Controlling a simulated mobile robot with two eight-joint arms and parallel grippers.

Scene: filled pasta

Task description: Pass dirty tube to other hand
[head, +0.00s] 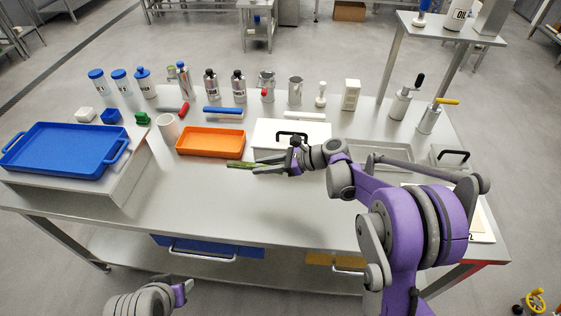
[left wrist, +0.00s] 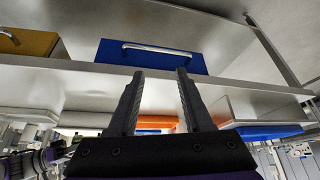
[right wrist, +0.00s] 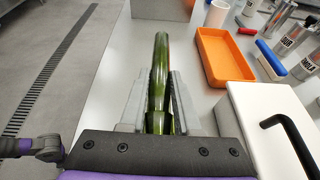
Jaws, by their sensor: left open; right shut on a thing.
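The dirty tube is a dark green, glossy tube (right wrist: 160,75) in the right wrist view. My right gripper (right wrist: 160,95) is shut on it, and the tube sticks out forward past the fingertips. In the head view the right gripper (head: 255,168) holds the green tube (head: 238,164) over the table, just in front of the orange tray. My left gripper (left wrist: 158,85) is open and empty in the left wrist view. In the head view the left arm is low at the bottom left, in front of the table edge and well apart from the tube.
An orange tray (head: 210,142) and a white lidded box (head: 275,128) lie behind the right gripper. A blue tray (head: 65,148) rests on a raised platform at left. Bottles stand along the back. Drawers (head: 205,248) hang under the front edge. The table's front middle is clear.

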